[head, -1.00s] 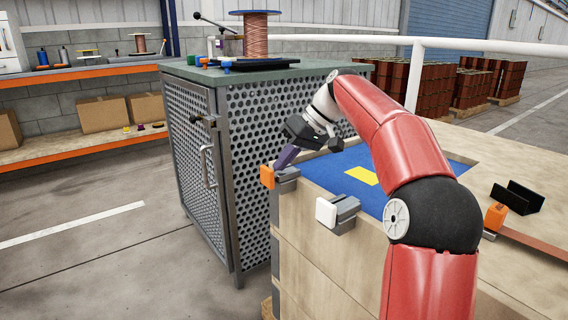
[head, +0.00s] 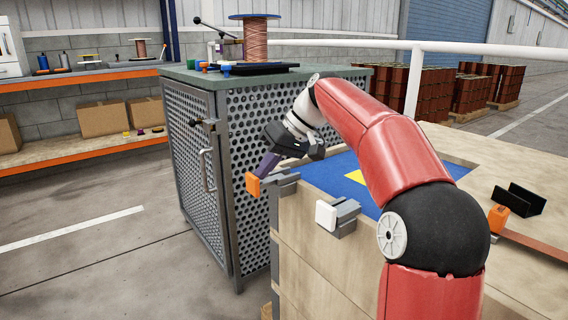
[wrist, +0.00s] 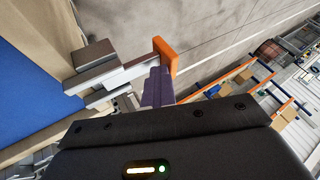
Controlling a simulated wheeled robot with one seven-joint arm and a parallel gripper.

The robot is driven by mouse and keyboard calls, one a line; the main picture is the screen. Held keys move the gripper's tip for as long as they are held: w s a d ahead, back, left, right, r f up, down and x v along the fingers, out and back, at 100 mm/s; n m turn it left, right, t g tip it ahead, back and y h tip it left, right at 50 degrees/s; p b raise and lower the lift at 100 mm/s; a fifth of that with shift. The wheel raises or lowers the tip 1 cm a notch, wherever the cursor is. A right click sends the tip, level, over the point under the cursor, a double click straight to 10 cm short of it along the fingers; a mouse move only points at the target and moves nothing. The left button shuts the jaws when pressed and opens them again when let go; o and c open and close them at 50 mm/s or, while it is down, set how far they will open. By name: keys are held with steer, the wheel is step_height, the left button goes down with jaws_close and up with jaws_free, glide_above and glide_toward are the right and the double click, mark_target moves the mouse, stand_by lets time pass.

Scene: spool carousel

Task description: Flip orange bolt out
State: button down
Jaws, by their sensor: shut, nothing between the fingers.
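The orange bolt (head: 253,184) is an orange end plate on a grey metal bar, at the upper corner of the wooden crate (head: 310,255). In the wrist view the orange plate (wrist: 165,56) stands out from the grey block (wrist: 95,55), joined by a light metal bar. My gripper (head: 264,172) is shut and empty, its purple fingers pointing down at the plate. In the wrist view the fingertips (wrist: 158,70) are right against or very near the plate's inner side; exact contact is hard to tell.
A second bolt with a white end (head: 326,214) sits on the same crate edge. A blue surface (head: 331,173) with a yellow patch lies inside the crate top. A perforated metal cabinet (head: 285,110) stands close behind. Open floor lies to the left.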

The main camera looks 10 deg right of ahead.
steer(key=shift+a, duration=0.1)
steer(key=p+v, duration=0.2)
steer(key=v, duration=0.6)
steer(key=shift+f, duration=0.1)
steer(key=s+a+f+m+t+h, duration=0.1)
steer(key=s+a+f+m+h, duration=0.3)
steer(key=s, duration=0.6)
steer(key=s+d+f+m+t+h+p, duration=0.1)
steer(key=s+d+f+t+h, duration=0.1)
steer(key=s+f, duration=1.3)
steer(key=s+d+h, duration=0.1)
steer(key=s, duration=0.2)
steer(key=shift+s+d+f+m+t, duration=0.2)
steer(key=shift+d+f+m+t, duration=0.1)
steer(key=shift+m, duration=0.1)
